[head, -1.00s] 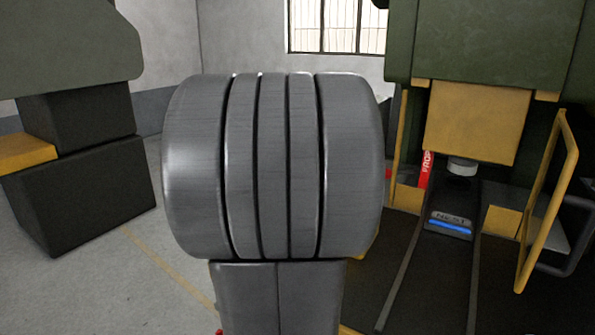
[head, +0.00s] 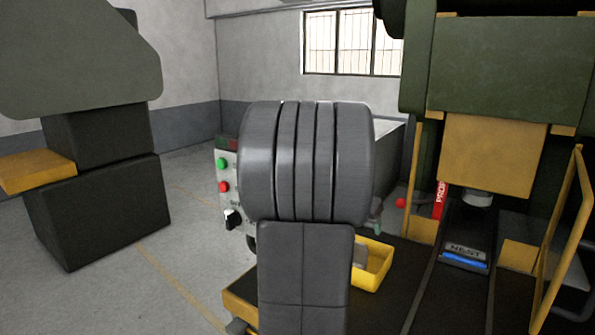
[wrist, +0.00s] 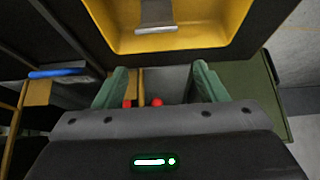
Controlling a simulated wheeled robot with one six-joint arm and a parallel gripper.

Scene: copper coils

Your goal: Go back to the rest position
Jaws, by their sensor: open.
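My gripper (wrist: 160,80) shows in the wrist view as two green fingers spread apart with nothing between them.
A green press with a yellow block (head: 494,152) stands at the right, above a track with a blue-edged NEST plate (head: 465,253). A control panel (head: 228,188) with green and red buttons is partly behind my arm. A dark machine (head: 95,205) stands left; floor (head: 185,225) between is clear.

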